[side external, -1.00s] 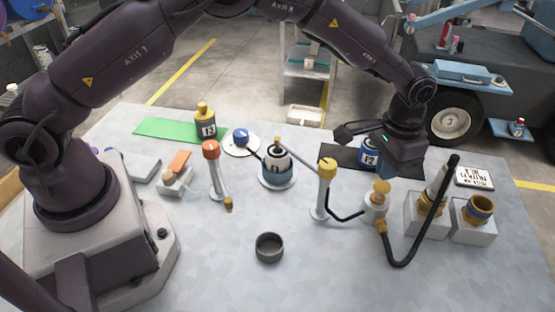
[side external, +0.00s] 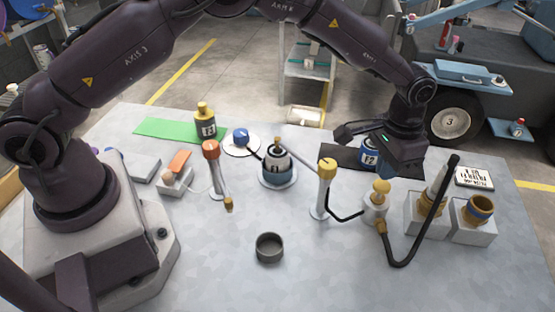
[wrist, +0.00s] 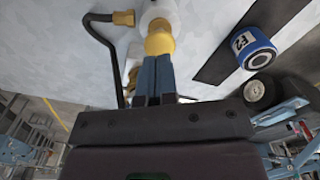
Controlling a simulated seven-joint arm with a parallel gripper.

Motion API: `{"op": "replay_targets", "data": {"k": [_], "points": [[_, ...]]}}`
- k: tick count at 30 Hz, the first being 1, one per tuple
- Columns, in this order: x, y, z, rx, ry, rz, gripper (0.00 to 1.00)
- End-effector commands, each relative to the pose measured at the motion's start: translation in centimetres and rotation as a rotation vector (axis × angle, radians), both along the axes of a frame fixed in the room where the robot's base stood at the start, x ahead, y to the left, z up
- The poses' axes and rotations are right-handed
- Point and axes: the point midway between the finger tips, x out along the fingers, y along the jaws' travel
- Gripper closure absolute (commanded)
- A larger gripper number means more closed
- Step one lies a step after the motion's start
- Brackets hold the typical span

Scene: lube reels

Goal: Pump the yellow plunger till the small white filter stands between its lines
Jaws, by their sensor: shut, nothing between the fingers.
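The yellow plunger (side external: 381,187) is a rounded knob on a small white pot (side external: 375,208) right of centre. It also shows in the wrist view (wrist: 158,40), just beyond my fingertips. My gripper (side external: 386,174) is shut and empty, pointing down directly over the knob; its blue-grey fingers show in the wrist view (wrist: 154,62). I cannot tell whether they touch the knob. A black hose (side external: 345,217) links the pot to an upright white tube with a yellow cap (side external: 326,168). I cannot make out the small white filter or its lines.
A thick black hose (side external: 405,262) and white blocks with brass fittings (side external: 472,225) stand on the right. A blue can (side external: 369,155) is behind my gripper. An orange-capped tube (side external: 212,152), a pot on a round base (side external: 277,165) and a grey cup (side external: 269,247) stand left.

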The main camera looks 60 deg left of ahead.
Motion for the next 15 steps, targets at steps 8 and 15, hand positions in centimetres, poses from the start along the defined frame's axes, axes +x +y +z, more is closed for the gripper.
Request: {"op": "replay_targets", "data": {"k": [8,15], "points": [[0.0,0.0,0.0,0.0,0.0,0.0,1.0],[-0.03,0.01,-0.65,0.001,0.002,0.0,1.0]]}}
